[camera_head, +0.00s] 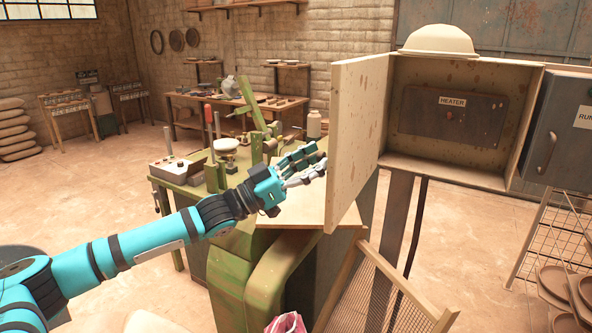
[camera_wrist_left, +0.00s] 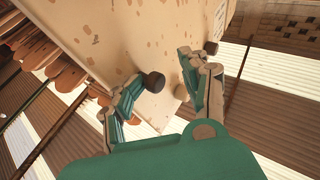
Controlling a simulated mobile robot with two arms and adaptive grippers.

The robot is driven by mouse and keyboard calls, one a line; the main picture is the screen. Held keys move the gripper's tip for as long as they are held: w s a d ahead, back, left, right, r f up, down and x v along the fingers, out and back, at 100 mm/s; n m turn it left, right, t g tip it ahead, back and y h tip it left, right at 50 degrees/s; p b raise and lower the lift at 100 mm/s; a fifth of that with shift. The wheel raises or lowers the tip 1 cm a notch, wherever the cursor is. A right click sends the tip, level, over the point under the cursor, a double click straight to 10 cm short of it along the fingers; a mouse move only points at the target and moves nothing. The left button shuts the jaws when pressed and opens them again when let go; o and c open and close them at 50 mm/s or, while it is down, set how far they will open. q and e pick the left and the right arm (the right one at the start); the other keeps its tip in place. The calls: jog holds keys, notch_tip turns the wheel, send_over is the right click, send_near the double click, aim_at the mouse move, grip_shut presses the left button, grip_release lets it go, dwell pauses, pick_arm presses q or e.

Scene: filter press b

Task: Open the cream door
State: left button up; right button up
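The cream door (camera_head: 357,135) stands swung well out from the left side of a cream cabinet (camera_head: 448,172), whose inside shows a dark panel labelled HEATER (camera_head: 452,112). My left gripper (camera_head: 316,164) is at the left face of the door, near its lower half. In the left wrist view the spotted cream door (camera_wrist_left: 120,40) fills the space ahead of the fingers. The fingers of the left gripper (camera_wrist_left: 182,66) are apart, with no object clearly held between them. Whether a fingertip touches the door I cannot tell. My right gripper is not in view.
A cream helmet (camera_head: 439,40) sits on the cabinet. A grey cabinet (camera_head: 557,128) with a handle adjoins it on the right. A green machine (camera_head: 245,262) and a workbench (camera_head: 185,168) stand left of the door. A mesh-covered frame (camera_head: 385,300) leans below.

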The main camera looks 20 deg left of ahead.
pick_arm(q)
jog(key=v, duration=1.1)
jog(key=shift+s, duration=0.2)
jog(key=shift+a, duration=0.1)
jog(key=shift+f, duration=0.15)
